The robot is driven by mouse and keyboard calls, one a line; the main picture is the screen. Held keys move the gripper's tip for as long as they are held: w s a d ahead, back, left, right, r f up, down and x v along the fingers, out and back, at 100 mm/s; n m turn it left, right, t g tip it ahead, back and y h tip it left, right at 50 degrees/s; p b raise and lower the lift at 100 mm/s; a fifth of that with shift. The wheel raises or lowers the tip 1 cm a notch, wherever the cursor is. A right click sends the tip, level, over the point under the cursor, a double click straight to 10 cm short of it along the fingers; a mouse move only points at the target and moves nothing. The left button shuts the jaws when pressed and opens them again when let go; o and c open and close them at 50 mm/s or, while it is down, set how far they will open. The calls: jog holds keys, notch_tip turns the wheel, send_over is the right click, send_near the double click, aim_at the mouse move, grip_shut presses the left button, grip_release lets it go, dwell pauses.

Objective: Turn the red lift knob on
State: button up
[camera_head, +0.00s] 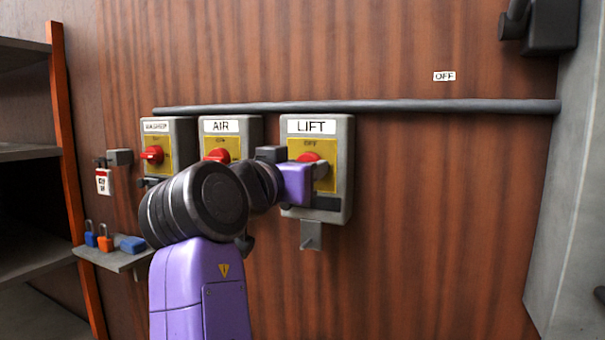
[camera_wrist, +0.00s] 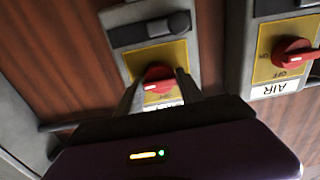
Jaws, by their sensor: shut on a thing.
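The red lift knob (camera_head: 309,158) sits on the yellow plate of the grey box labelled LIFT, the rightmost of three boxes on the wood wall. My gripper (camera_head: 300,182) is in front of this box and partly hides the knob in the head view. In the wrist view the knob (camera_wrist: 158,80) lies between the two fingers of my gripper (camera_wrist: 160,88), which are shut on it. A pale pointer mark shows on the knob there. An OFF label is readable above the knob in the head view; the lettering on the plate's lower part is hidden.
The AIR box (camera_head: 243,128) with its own red knob stands just left, and another box (camera_head: 182,130) stands beyond it. A grey pipe (camera_head: 400,105) runs above. A small shelf (camera_head: 112,258) holds padlocks at left.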

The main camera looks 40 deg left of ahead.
jog(key=shift+f, duration=0.15)
dwell(0.3)
jog(key=o, duration=1.3)
jog(key=shift+s, duration=0.1)
jog(key=b+v, duration=0.1)
jog(key=v, duration=0.6)
jog(key=shift+s, duration=0.35)
